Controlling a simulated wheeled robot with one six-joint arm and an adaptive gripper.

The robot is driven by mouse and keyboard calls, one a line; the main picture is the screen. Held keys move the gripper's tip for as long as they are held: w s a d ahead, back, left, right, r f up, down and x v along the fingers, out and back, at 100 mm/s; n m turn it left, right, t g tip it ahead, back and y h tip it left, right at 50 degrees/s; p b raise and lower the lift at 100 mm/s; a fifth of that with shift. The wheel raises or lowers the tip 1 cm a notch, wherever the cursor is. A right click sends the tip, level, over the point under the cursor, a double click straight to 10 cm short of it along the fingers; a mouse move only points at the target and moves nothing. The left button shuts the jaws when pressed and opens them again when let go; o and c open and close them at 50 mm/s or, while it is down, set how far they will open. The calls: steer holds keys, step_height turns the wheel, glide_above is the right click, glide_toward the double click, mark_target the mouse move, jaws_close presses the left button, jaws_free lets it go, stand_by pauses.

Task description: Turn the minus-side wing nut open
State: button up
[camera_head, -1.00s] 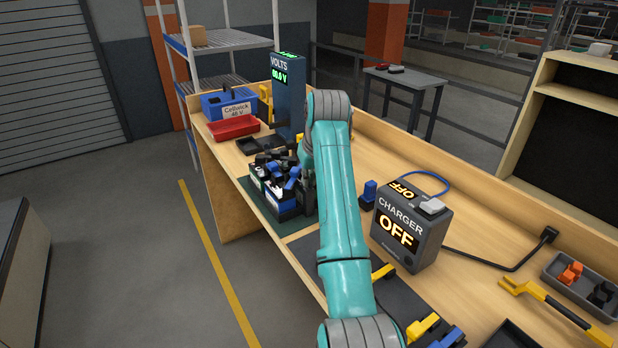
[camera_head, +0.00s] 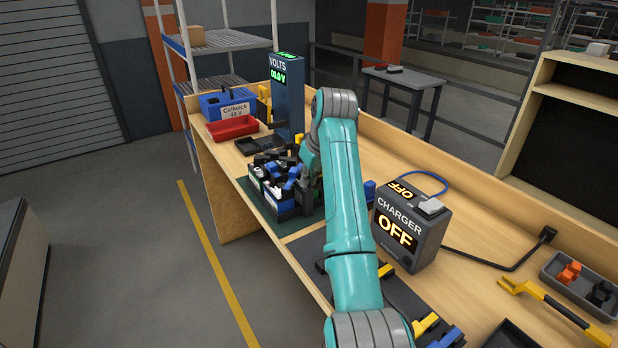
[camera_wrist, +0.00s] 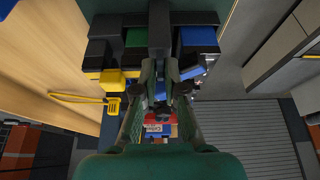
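The battery pack (camera_head: 283,206) stands on a dark green mat on the bench, its top crowded with black and blue parts and a little white. A blue piece (camera_head: 293,173) sits on its top right, close to my gripper (camera_head: 309,190). I cannot tell which part is the minus-side wing nut. In the wrist view, my gripper (camera_wrist: 160,78) points at a dark part between its fingertips; whether they touch it is unclear. A tilted blue piece (camera_wrist: 190,72) lies just right of the fingertips, and a yellow piece (camera_wrist: 115,78) lies to the left. My arm and fingers hide part of the pack.
A dark meter tower (camera_head: 288,100) marked VOLTS stands behind the pack. A red tray (camera_head: 232,129) and a blue case (camera_head: 226,103) are at the far left. The charger (camera_head: 408,228) reads OFF at the right. Bare bench lies behind my arm.

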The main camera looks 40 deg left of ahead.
steer(key=shift+o, duration=1.3)
steer(key=v, duration=0.7)
steer(key=shift+r, duration=0.2)
steer(key=shift+d, duration=0.1)
